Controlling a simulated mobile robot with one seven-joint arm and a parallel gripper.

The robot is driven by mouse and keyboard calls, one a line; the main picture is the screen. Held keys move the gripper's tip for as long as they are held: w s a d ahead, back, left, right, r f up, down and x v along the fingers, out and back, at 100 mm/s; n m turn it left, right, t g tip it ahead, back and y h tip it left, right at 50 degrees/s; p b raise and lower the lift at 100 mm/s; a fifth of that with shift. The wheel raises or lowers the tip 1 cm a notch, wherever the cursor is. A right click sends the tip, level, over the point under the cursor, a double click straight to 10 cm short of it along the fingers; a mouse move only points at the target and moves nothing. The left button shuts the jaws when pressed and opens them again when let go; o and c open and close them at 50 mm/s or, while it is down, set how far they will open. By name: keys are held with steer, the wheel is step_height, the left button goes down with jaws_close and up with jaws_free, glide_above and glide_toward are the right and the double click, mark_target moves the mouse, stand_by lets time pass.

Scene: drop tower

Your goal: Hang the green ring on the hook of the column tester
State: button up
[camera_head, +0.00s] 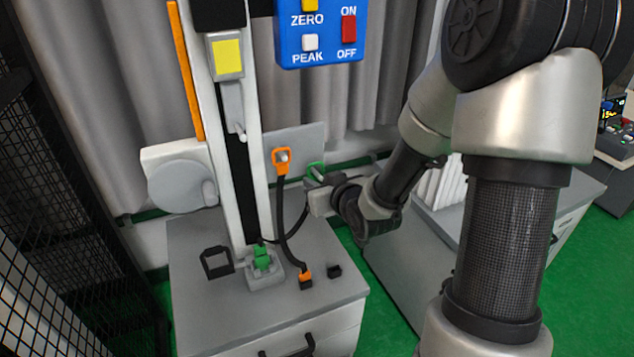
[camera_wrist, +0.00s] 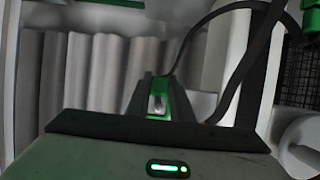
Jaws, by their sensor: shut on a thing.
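The green ring (camera_head: 315,168) is held at the tip of my gripper (camera_head: 318,182), right of the column. In the wrist view, the green ring (camera_wrist: 158,84) sits between the two dark fingers, which are shut on it. A black strap appears to run from it to a green clamp (camera_head: 262,257) at the column's foot. The column tester (camera_head: 256,190) stands upright on a grey cabinet. Its small hook (camera_head: 240,131) hangs below a grey block with a yellow face, up and left of the ring. The ring and hook are apart.
An orange ring (camera_head: 281,154) sits at a grey plate, its black strap reaching an orange clip (camera_head: 305,277) on the cabinet (camera_head: 210,320). A blue control box (camera_head: 320,48) is above. A black mesh fence (camera_head: 70,200) stands left, and a grey curtain behind.

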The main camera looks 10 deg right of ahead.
steer(key=shift+w+r, duration=0.2)
steer(key=shift+r, duration=0.45)
steer(key=shift+s, duration=0.1)
steer(key=s, duration=0.3)
steer(key=shift+d+f+b, duration=0.2)
steer(key=shift+d+b, duration=0.05)
steer(key=shift+b, duration=0.15)
stand_by(0.3)
steer(key=shift+s+r+b, duration=0.1)
steer(key=shift+s+b, duration=0.4)
steer(key=shift+b, duration=1)
steer(key=shift+s+d+f+b, duration=0.15)
steer(key=shift+s+b, duration=0.35)
steer(key=shift+b, duration=0.5)
steer(key=shift+s+d+f+b, duration=0.1)
steer(key=shift+s+b, duration=0.35)
steer(key=shift+b, duration=0.55)
steer(key=shift+r, duration=0.1)
